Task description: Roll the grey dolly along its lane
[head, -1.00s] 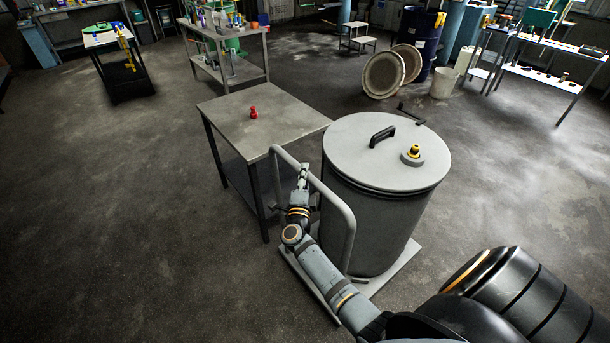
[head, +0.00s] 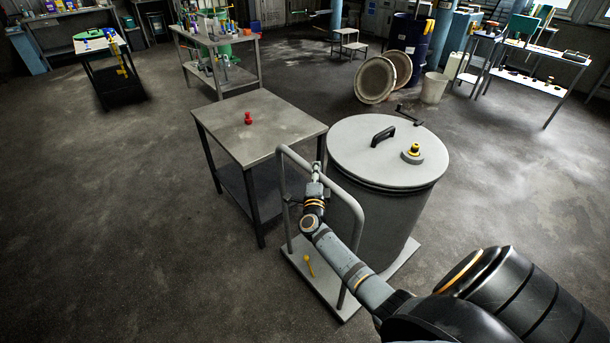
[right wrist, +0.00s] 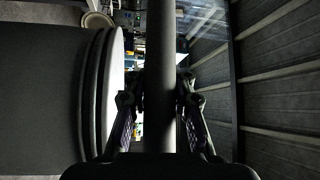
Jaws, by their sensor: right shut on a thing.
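The grey dolly is a flat platform (head: 323,292) with an upright tube handle (head: 345,184) at its left end. A large grey drum (head: 385,225) with a pale lid stands on it. My right gripper (head: 315,180) is shut on the handle, its arm reaching in from the lower right. In the right wrist view the handle bar (right wrist: 161,60) runs vertically between the two fingers (right wrist: 160,112), with the drum (right wrist: 45,95) to the left. My left gripper is out of view. No lane marking can be made out on the floor.
A metal table (head: 265,125) with a red object (head: 248,118) stands close left of the dolly. A small yellow item (head: 310,266) shows at the platform. Round discs (head: 374,80) and a pale bucket (head: 433,88) are further back. Open floor (head: 510,180) lies right.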

